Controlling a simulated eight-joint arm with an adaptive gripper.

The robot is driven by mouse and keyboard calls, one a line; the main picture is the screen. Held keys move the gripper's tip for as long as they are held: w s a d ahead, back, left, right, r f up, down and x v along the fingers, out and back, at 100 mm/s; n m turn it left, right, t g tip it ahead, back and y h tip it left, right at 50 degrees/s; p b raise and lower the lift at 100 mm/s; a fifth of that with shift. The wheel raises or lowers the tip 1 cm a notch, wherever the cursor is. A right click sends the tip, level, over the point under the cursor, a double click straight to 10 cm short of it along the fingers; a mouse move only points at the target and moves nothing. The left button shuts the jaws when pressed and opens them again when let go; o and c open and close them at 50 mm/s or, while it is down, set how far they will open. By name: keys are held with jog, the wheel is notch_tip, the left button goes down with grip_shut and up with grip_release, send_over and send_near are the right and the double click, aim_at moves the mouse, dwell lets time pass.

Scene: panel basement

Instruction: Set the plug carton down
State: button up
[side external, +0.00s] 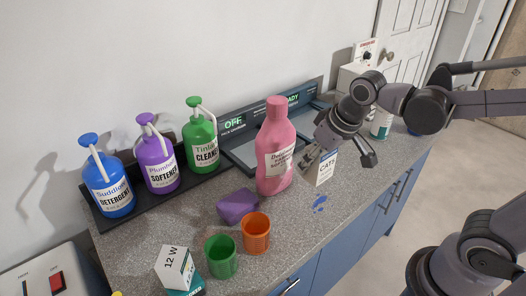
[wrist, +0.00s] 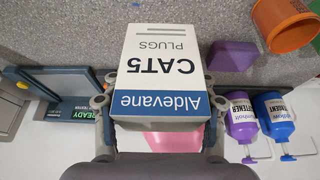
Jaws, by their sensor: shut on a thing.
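The plug carton (wrist: 164,70) is a white box with a blue band, lettered "CAT5 PLUGS" and "Aldevane". It fills the middle of the wrist view, with its lettering upside down. My gripper (wrist: 160,100) is shut on it, one finger at each side. In the side view the carton (side external: 326,170) hangs below my gripper (side external: 318,152), just right of the pink bottle, and is partly hidden by the fingers. It looks close to the counter, but I cannot tell whether its base touches.
The pink bottle (side external: 275,155) stands close left of the carton. A purple block (side external: 237,206), an orange cup (side external: 256,233) and a green cup (side external: 220,257) stand in front. Pump bottles line a dark tray at the back. Blue marks (side external: 320,203) lie on open grey counter (side external: 340,215).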

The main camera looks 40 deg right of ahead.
jog(key=a+f, duration=0.2)
jog(key=a, duration=0.1)
jog(key=w+a+f, duration=0.1)
jog(key=a+f, duration=0.1)
jog(key=a, duration=0.1)
jog(key=w+a+f, duration=0.1)
jog(key=a+f, duration=0.1)
jog(key=a, duration=0.1)
jog(key=shift+a, duration=0.3)
jog(key=shift+f, duration=2)
jog(key=shift+f, duration=0.15)
jog(key=o, duration=1)
jog(key=shift+c, duration=0.2)
jog(key=v, duration=1.2)
jog(key=s+d+t, duration=0.2)
jog(key=d, duration=1)
jog(key=shift+s+d+f+t, duration=0.2)
jog(key=shift+d+t, duration=0.1)
jog(key=shift+d, duration=0.1)
